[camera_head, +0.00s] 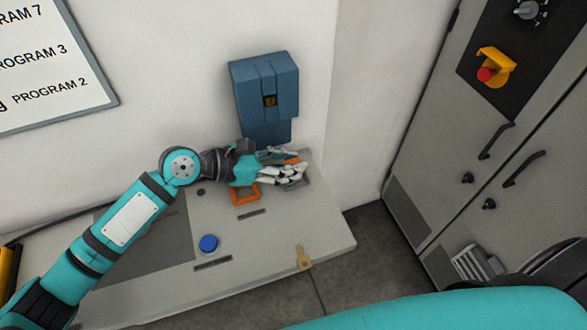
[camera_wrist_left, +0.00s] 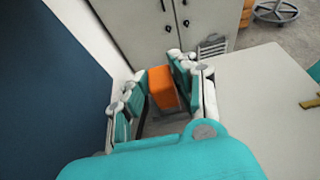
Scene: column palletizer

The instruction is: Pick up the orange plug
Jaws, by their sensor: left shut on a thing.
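The orange plug (camera_wrist_left: 163,88) is between the fingers of my left gripper (camera_wrist_left: 158,98) in the wrist view, with its upper part showing as an orange block. In the head view only a small bit of the orange plug (camera_head: 291,161) shows between the white fingertips of my left gripper (camera_head: 290,172). The gripper is shut on it, over the back right part of the table. The fingers hide the plug's lower end, and I cannot tell whether it is clear of the surface. My right gripper is out of view.
A blue wall box (camera_head: 266,85) stands right behind the gripper. An orange frame (camera_head: 245,194), a blue button (camera_head: 208,243) and a yellow key-shaped piece (camera_head: 303,258) are on the table (camera_head: 270,255). Grey cabinets (camera_head: 440,150) stand to the right.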

